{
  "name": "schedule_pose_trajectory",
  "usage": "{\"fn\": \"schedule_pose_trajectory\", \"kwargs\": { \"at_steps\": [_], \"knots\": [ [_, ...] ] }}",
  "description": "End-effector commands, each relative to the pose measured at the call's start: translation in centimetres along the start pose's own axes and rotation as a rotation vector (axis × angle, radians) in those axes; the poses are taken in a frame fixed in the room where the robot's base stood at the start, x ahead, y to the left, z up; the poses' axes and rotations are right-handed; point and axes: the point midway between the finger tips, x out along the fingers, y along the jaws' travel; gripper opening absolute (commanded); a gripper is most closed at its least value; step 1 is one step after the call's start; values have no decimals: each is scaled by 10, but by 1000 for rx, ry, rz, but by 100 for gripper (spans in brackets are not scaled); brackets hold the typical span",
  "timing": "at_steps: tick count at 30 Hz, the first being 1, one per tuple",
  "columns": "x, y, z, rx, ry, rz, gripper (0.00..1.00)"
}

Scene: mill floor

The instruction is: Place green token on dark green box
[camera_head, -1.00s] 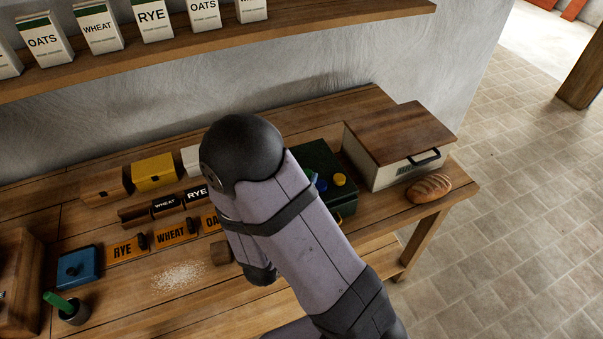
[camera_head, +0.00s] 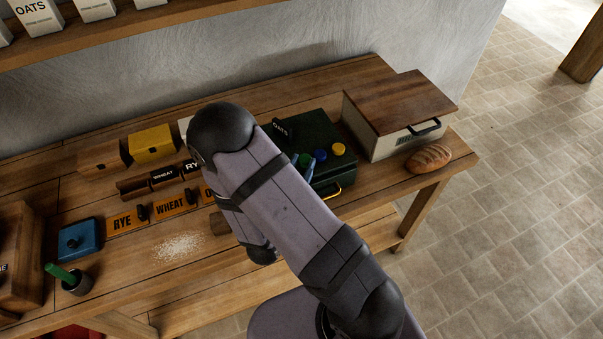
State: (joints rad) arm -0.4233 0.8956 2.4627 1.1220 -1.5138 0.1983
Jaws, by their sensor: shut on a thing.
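The dark green box (camera_head: 341,172) stands on the workbench, left of the cream bread box, with a yellow handle on its front. A blue token (camera_head: 320,155) and a yellow token (camera_head: 338,149) lie on its lid. The green token (camera_head: 304,158) shows as a small patch just past the edge of my arm, left of the blue one. My gripper (camera_head: 306,166) is mostly hidden behind my arm; only a small bluish tip shows, shut on the green token over the lid. Whether the token touches the lid cannot be told.
A dark OATS piece (camera_head: 283,128) is at the box's back left. The bread box (camera_head: 385,130) and a loaf (camera_head: 428,158) stand to the right. Label blocks (camera_head: 171,208), a blue box (camera_head: 80,240) and spilled grain (camera_head: 178,246) lie left.

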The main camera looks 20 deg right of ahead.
Motion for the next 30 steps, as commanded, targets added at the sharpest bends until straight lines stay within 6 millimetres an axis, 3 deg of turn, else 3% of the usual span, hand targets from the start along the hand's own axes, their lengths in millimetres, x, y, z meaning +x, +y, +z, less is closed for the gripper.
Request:
{"fn": "schedule_pose_trajectory", "kwargs": {
  "at_steps": [12,28,29,30],
  "knots": [
    [5,0,33,-2,-1,0,7],
    [6,0,41,-1,-1,0,7],
    [6,0,40,-1,-1,0,35],
    [6,0,39,-1,-1,0,44]
  ]
}}
